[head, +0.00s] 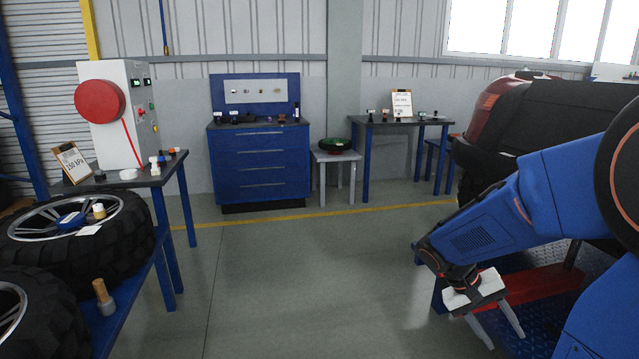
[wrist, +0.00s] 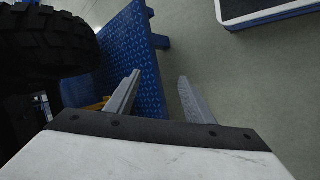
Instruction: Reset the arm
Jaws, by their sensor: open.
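My gripper (head: 497,328) is at the end of my blue arm at the right of the head view. It points downward with its two grey fingers apart and nothing between them. The wrist view also shows the open fingers (wrist: 158,95) with bare floor and the edge of a blue tread plate (wrist: 140,50) behind them. The fingers touch nothing that I can see.
A blue tool cabinet (head: 258,165) stands at the back wall. At left are a table with a white machine (head: 117,115) and large tyres (head: 75,255) on a blue bench. A dark vehicle (head: 555,110) is behind my arm. The middle floor (head: 300,280) is clear.

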